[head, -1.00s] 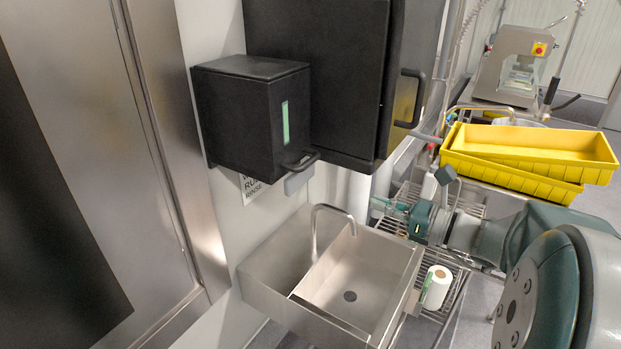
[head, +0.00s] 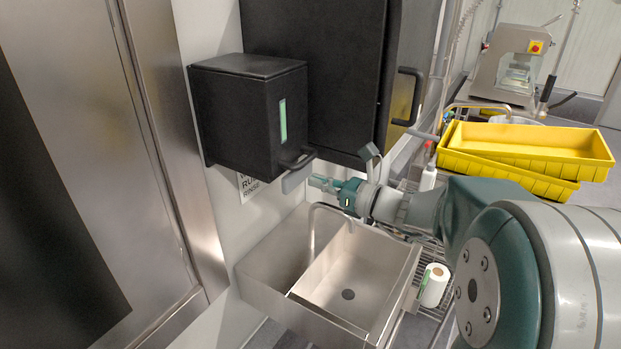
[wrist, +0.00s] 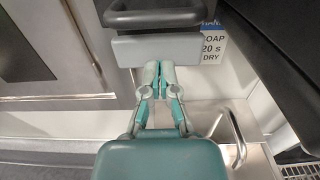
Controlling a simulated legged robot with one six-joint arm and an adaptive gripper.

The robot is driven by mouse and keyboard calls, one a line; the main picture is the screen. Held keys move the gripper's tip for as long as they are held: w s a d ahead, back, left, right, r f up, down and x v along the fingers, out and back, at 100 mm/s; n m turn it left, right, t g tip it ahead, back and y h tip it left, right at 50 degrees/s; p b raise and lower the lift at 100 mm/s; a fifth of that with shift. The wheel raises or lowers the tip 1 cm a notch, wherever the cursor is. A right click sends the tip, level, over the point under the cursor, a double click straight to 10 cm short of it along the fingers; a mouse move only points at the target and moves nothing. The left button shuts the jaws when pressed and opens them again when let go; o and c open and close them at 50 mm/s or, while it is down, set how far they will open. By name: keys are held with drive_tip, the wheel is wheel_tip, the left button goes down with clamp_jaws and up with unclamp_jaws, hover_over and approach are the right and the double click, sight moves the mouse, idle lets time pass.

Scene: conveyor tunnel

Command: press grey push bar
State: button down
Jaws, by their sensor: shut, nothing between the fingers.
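The grey push bar (head: 297,178) sits under the black dispenser box (head: 248,115), below its dark handle. In the wrist view the grey push bar (wrist: 156,50) is a wide flat block straight ahead of the fingertips, under the dark handle. My gripper (head: 318,181) is shut and empty, its fingertips just right of the bar in the head view. In the wrist view my gripper (wrist: 159,66) has its tips together at the bar's lower edge. I cannot tell whether they touch it.
A steel sink (head: 345,285) with a curved tap (head: 330,208) lies below my gripper. A large black cabinet (head: 330,75) is beside the dispenser. Yellow trays (head: 525,155) stand at the right, and a paper roll (head: 434,285) lies right of the sink.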

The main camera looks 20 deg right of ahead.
sight(301, 175)
drive_tip(key=shift+x, duration=1.05)
drive_tip(key=shift+x, duration=0.8)
drive_tip(key=shift+d, duration=0.1)
drive_tip(key=shift+r, duration=0.1)
